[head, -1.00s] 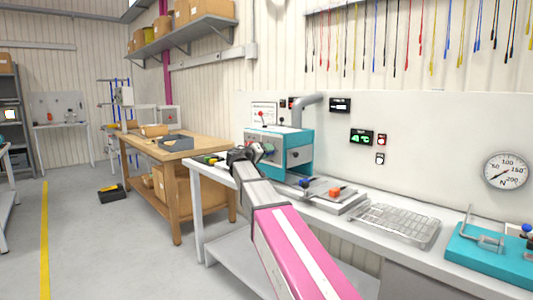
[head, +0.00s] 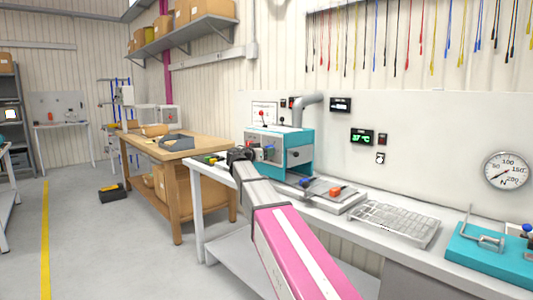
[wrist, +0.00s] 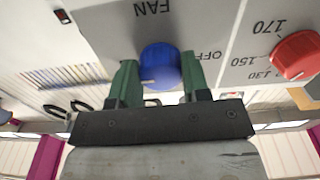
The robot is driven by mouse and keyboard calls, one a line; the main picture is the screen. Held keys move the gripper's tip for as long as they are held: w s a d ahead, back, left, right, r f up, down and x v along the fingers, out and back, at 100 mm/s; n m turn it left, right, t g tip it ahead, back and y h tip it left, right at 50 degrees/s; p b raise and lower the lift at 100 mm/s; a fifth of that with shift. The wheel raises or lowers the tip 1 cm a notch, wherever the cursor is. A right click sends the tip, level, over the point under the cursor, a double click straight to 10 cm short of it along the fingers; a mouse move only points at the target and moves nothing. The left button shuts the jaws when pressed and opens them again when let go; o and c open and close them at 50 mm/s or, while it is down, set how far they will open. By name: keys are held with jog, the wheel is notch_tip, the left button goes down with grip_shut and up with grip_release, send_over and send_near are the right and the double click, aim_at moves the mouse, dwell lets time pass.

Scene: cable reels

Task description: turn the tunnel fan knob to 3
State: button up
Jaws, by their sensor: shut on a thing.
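The fan knob (wrist: 160,60) is blue and sits on a grey panel under an upside-down FAN label in the wrist view. My gripper (wrist: 159,76) has its two green fingers on either side of this knob and is shut on it. An OFF mark shows to the right of the knob. The other dial marks are hidden or out of view, so I cannot tell the exact setting. In the head view my gripper (head: 262,153) is at the front face of the teal machine (head: 299,156), and the knob is mostly hidden there.
A red knob (wrist: 296,55) with marks 130, 150 and 170 is right of the fan knob in the wrist view. A wooden table (head: 190,148) stands left. A wall display (head: 362,137) reads about 37 °C.

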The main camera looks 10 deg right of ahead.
jog(key=shift+s+f+m, duration=0.1)
jog(key=shift+m, duration=0.3)
jog(key=o, duration=0.9)
jog(key=shift+a, duration=0.1)
jog(key=v, duration=1)
jog(key=shift+s+a, duration=0.2)
jog(key=shift+a, duration=0.1)
